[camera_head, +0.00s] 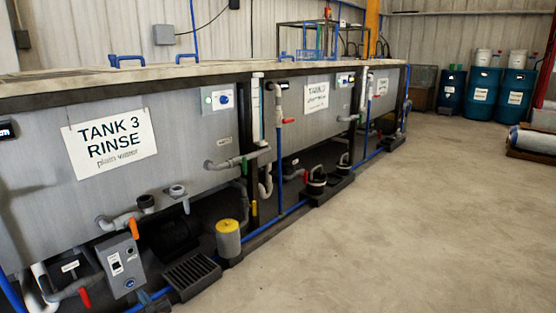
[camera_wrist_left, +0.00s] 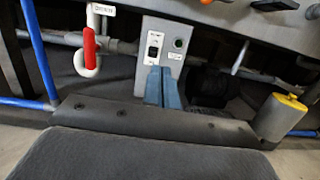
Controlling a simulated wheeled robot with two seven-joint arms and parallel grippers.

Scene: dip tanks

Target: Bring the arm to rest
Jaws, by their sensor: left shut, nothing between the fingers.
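My left gripper (camera_wrist_left: 162,88) shows its two blue fingers shut together, with nothing between them, in the left wrist view. They stand in front of the lower part of a grey control box (camera_wrist_left: 166,45); I cannot tell if they touch it. My right gripper is in neither view.
A long grey tank labelled Tank 3 Rinse (camera_head: 110,141) runs along the left. A red-handled valve (camera_wrist_left: 90,46), a yellow-topped canister (camera_head: 228,240) and a floor grate (camera_head: 191,275) are close by. Open concrete floor (camera_head: 400,220) lies to the right. Blue drums (camera_head: 482,92) stand far back.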

